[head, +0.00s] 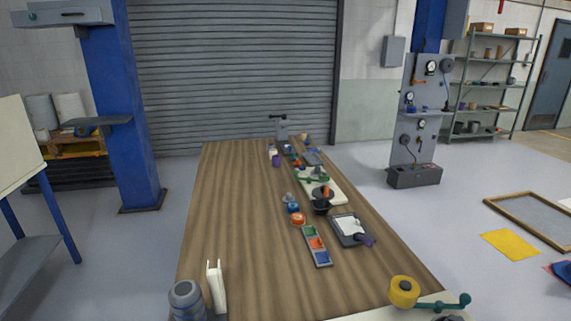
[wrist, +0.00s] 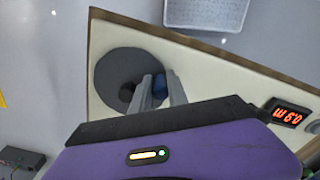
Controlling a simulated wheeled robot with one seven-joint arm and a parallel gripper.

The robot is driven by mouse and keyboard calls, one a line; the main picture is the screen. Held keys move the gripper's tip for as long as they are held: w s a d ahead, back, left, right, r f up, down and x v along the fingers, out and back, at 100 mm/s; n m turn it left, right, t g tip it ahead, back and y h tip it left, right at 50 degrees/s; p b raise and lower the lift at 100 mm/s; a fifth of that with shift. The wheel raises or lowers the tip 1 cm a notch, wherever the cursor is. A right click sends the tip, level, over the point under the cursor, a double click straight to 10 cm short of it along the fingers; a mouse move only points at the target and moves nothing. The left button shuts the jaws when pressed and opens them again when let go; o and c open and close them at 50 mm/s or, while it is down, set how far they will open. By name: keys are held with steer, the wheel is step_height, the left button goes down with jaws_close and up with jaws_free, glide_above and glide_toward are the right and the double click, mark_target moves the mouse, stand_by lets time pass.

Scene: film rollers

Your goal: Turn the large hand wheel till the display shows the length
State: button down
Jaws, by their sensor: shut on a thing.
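The large hand wheel (wrist: 113,66) is a dark grey disc on a cream board in the wrist view, with a black hub or knob near its lower edge. My gripper (wrist: 160,84) reaches over the wheel's right edge. Its grey fingers are shut on the wheel's blue handle (wrist: 159,85), which they partly hide. The display (wrist: 288,113) sits at the board's right with red characters, upside down in this view, which seem to read 0.9 m. I do not make out my gripper in the head view.
In the wrist view a pale grey crate (wrist: 207,12) stands beyond the board. In the head view a yellow roller (head: 404,291) and a green crank (head: 450,303) lie at the front right. Several small tools and trays line the wooden table's (head: 235,220) right side; its left side is mostly clear.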

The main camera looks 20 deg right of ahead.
steer(key=shift+s+d, duration=0.3)
steer(key=shift+s, duration=0.1)
steer(key=shift+s+d+r, duration=0.1)
steer(key=shift+s+d, duration=0.4)
steer(key=shift+c, duration=2)
jaws_free()
steer(key=shift+a, duration=0.1)
step_height(320, 180, up, 7)
steer(key=p, duration=0.6)
